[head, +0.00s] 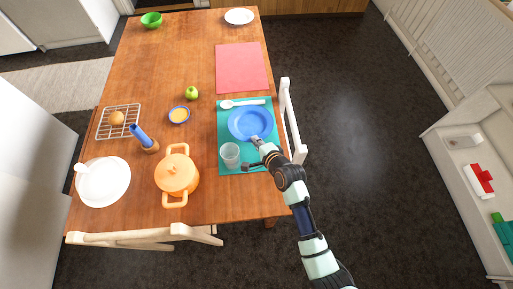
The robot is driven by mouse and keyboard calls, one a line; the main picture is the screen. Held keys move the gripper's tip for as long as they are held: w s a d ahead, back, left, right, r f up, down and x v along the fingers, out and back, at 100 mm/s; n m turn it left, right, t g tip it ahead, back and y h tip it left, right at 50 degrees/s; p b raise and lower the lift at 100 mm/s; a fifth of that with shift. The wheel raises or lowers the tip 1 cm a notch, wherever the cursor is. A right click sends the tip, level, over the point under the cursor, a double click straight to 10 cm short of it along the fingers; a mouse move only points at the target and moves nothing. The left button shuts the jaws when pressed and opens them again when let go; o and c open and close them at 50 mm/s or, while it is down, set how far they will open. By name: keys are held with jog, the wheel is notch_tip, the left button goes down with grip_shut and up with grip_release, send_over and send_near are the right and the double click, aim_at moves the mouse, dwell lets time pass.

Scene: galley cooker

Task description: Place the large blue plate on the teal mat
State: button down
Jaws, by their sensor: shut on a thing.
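The large blue plate (251,123) is over the teal mat (232,108) at the right side of the wooden table. I cannot tell whether it rests on the mat or is held just above it. My gripper (258,142) is shut on the plate's near rim, its arm coming in from the lower right. The fingertips are small and partly hidden by the gripper's body.
On the mat, a glass (230,154) stands near the plate's lower left and a white spoon (241,103) lies behind it. A red mat (241,68) lies farther back. An orange pot (177,175) stands left. A chair (291,120) borders the table's right edge.

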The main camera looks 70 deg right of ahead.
aim_at(257, 151)
jog(key=shift+f+b, duration=0.8)
jog(key=shift+f, duration=1.2)
jog(key=shift+f, duration=0.15)
jog(key=c, duration=1.6)
grip_release()
jog(key=shift+s+a+r, duration=0.1)
jog(key=shift+r, duration=0.15)
jog(key=p+v, duration=0.3)
jog(key=v, duration=0.8)
jog(key=shift+s+a+r+p, duration=0.15)
jog(key=shift+s+a+p, duration=0.05)
jog(key=shift+s+p, duration=0.1)
jog(key=shift+w, duration=0.1)
